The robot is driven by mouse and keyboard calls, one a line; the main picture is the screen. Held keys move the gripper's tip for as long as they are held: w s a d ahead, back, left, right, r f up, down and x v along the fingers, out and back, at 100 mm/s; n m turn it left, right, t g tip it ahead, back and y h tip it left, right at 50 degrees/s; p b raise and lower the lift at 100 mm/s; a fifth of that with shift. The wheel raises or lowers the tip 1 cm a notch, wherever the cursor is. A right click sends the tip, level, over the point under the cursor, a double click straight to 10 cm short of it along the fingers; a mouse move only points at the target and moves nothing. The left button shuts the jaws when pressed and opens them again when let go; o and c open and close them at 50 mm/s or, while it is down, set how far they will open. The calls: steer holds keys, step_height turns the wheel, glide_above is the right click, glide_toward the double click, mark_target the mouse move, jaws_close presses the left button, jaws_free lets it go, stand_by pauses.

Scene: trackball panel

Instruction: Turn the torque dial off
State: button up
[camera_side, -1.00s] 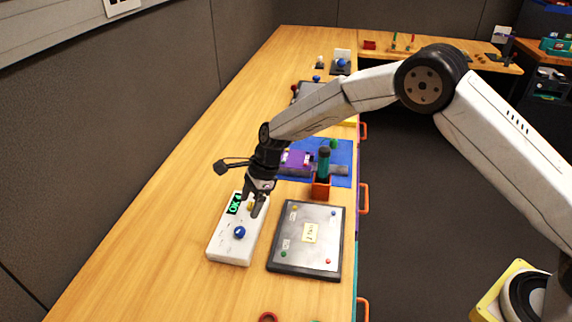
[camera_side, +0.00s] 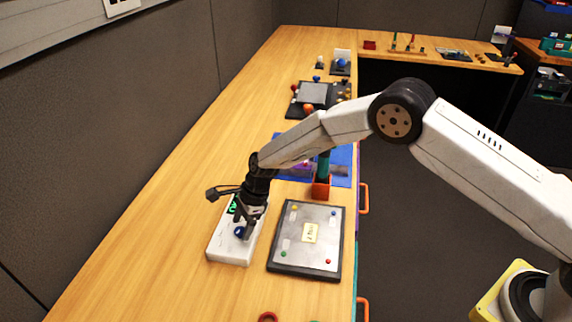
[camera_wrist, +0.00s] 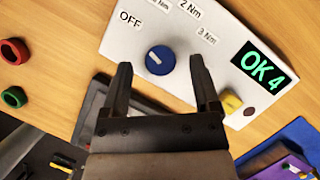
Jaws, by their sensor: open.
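The torque dial (camera_wrist: 160,60) is a blue round knob with a white pointer mark on a white panel (camera_wrist: 122,43). The panel has labels OFF, 2 Nm and 3 Nm around the dial, and a black display (camera_wrist: 264,64) reading "OK 4" in green. In the side view the blue dial (camera_side: 239,232) shows at the gripper's fingers on the white panel (camera_side: 229,252). My gripper (camera_wrist: 160,82) is open, its fingers on either side of the dial's near edge in the wrist view, with nothing held. The side view shows my gripper (camera_side: 244,228) low over the panel; contact cannot be told.
A yellow button (camera_wrist: 231,101) sits on the panel near the right finger. A dark-framed metal plate (camera_side: 325,240) lies to the right. Free table lies left of the panel.

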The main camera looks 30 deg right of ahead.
steer(key=shift+a+f, duration=0.15)
steer(key=shift+f, duration=0.1)
steer(key=shift+c, duration=0.3)
jaws_close()
steer(key=shift+n, duration=0.3)
steer(key=shift+w+n+g, duration=0.1)
steer(key=shift+n+g, duration=0.2)
steer(key=shift+n, duration=0.2)
steer(key=shift+o, duration=0.3)
jaws_free()
